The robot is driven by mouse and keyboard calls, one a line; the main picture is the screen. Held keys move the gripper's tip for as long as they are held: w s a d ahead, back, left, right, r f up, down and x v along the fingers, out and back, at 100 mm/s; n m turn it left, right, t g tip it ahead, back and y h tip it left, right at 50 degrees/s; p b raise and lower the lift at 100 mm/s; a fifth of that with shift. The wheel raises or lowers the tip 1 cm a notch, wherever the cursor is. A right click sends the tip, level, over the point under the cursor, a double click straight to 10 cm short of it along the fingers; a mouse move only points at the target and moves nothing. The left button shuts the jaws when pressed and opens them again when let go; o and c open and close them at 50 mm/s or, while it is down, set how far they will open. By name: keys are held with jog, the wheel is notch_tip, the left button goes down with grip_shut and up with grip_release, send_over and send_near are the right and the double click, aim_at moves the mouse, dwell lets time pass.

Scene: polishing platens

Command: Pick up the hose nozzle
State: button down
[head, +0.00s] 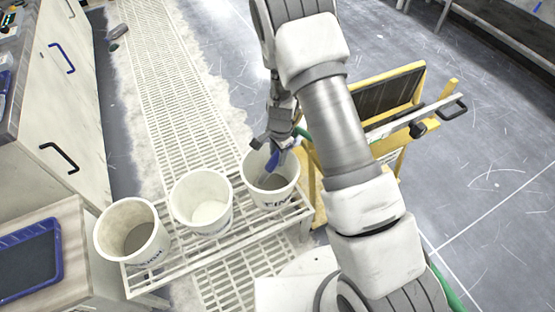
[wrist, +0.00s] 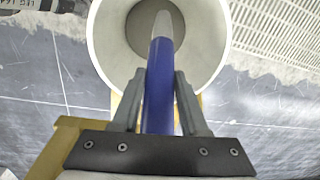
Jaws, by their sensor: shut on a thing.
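The hose nozzle (wrist: 160,85) looks like a blue tube with a pale grey tip. In the wrist view it lies between the two fingers of my gripper (wrist: 161,76), which is shut on it. Its tip points into the round white bucket (wrist: 97,45). In the head view the blue nozzle (head: 279,159) shows under my gripper (head: 272,146), over the mouth of the right-hand bucket (head: 270,200). A piece of green hose (head: 302,133) shows just right of my gripper, partly hidden by my arm. I cannot tell whether the nozzle touches the bucket.
Two more white buckets, the middle one (head: 202,228) and the left one (head: 133,265), stand in a row on a white slatted rack (head: 215,252). A yellow-framed stand (head: 423,75) is close on the right. Drawers (head: 75,115) and a blue tray (head: 60,240) are left.

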notch_tip(320, 180, up, 13)
jog(key=p, duration=1.2)
jog(key=shift+r+p, duration=0.2)
jog(key=shift+p, duration=0.15)
